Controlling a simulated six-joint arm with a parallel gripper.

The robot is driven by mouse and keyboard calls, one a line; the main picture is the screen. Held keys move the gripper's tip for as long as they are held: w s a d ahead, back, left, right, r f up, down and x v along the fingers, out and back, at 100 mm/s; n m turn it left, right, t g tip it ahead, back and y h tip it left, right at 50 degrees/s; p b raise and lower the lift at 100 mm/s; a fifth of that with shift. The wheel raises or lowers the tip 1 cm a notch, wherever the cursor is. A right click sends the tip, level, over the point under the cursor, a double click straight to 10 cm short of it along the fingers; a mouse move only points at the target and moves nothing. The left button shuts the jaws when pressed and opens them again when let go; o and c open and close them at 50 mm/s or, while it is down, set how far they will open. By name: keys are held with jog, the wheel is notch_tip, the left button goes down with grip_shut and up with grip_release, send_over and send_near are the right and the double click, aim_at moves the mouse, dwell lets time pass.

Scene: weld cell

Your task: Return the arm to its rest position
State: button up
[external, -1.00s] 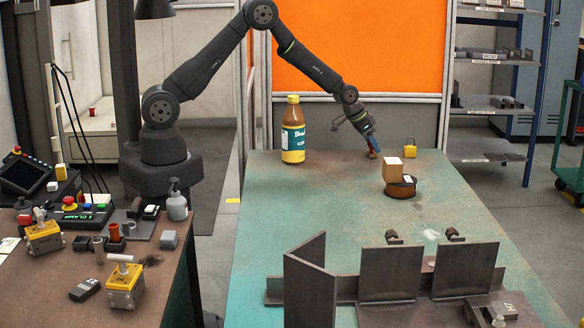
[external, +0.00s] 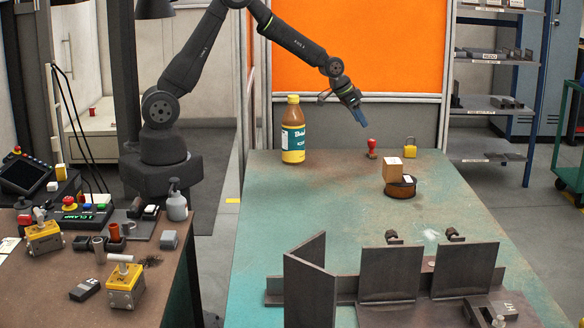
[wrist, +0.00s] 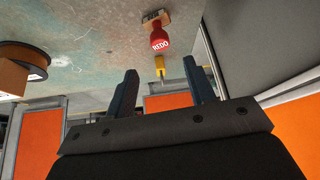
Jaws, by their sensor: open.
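My gripper (external: 361,119) hangs in the air above the far part of the green table (external: 300,210), tilted down to the right. It is open and empty; in the wrist view its two dark fingers (wrist: 158,90) stand apart with nothing between them. A red stamp (external: 371,148) stands upright on the table below the fingertips, apart from them. The stamp's red top with white lettering also shows in the wrist view (wrist: 159,40), beyond the fingers.
A brown bottle (external: 293,130) with a yellow cap stands left of the gripper. A yellow padlock (external: 410,148) is right of the stamp. A cardboard box (external: 393,169) sits on a round brown piece (external: 400,188). Steel plates (external: 391,273) stand at the front.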

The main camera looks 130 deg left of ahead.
aim_at(371, 140)
jog(key=shift+s+d+r, duration=0.2)
jog(key=shift+d+r, duration=0.15)
jog(key=shift+r, duration=0.25)
jog(key=x, duration=1.2)
jog(key=shift+f, duration=0.1)
